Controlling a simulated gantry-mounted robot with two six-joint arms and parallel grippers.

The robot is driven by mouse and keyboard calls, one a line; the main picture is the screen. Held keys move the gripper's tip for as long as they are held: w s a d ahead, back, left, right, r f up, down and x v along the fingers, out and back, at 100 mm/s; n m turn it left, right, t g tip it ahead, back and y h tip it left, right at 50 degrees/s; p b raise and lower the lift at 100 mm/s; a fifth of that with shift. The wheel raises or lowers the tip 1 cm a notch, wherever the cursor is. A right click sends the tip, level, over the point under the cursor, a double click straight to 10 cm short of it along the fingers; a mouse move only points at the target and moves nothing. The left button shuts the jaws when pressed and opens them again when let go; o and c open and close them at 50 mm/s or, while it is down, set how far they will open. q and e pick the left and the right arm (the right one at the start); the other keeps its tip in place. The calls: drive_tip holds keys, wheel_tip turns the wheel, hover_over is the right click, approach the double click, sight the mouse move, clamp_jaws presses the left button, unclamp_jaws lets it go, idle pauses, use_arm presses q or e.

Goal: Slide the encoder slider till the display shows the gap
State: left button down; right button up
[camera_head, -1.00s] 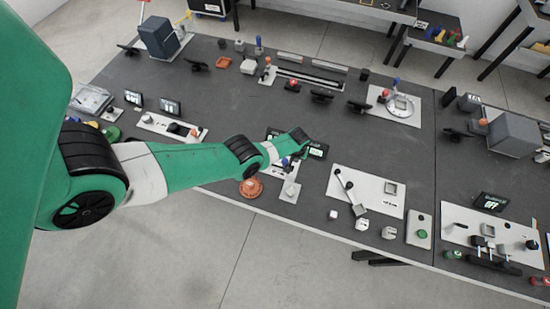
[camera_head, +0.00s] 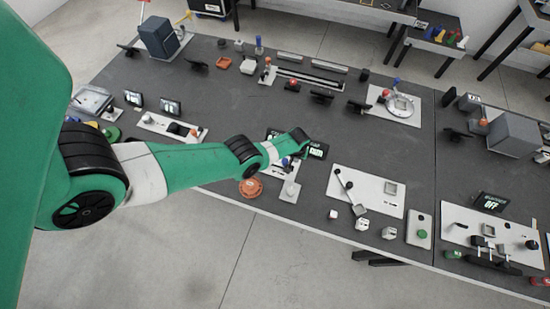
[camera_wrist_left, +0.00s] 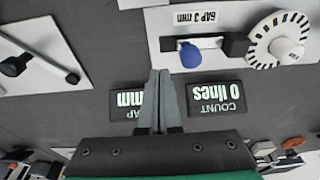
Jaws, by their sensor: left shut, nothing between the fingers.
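The encoder plate (camera_wrist_left: 300,75) shows upside down in the left wrist view, with a label that reads GAP 3 mm. On it are a blue slider knob (camera_wrist_left: 190,55), a black block (camera_wrist_left: 235,45) beside it and a slotted encoder disc (camera_wrist_left: 285,38). One display (camera_wrist_left: 216,97) reads COUNT 0 lines. The gap display (camera_wrist_left: 125,106) is partly hidden by my fingers; its number is covered and "mm" shows. My left gripper (camera_wrist_left: 160,74) is shut and empty, its tips apart from the knob in the picture. In the head view my left gripper (camera_head: 290,163) is small and partly hidden by my wrist.
An orange round part (camera_head: 251,188) lies near the table's front edge. A white plate with a lever (camera_head: 368,190) is to the right, with small cubes (camera_head: 361,224) in front. The table middle (camera_head: 230,105) is clear.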

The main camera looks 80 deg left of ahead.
use_arm(q)
drive_tip(key=shift+f, duration=0.15)
drive_tip(key=shift+s+d+b+x, duration=0.1)
drive_tip(key=shift+d+b+x, duration=0.1)
drive_tip(key=shift+b+x, duration=0.95)
drive_tip(key=shift+s+d+b+x, duration=0.1)
drive_tip(key=shift+d+b+x, duration=0.05)
drive_tip(key=shift+b+x, duration=0.95)
drive_tip(key=shift+s+a+p, duration=0.4)
drive_tip(key=shift+s+a, duration=0.05)
drive_tip(key=shift+s, duration=0.4)
idle(2.0)
drive_tip(key=shift+w+d+b, duration=0.3)
drive_tip(key=shift+w, duration=0.2)
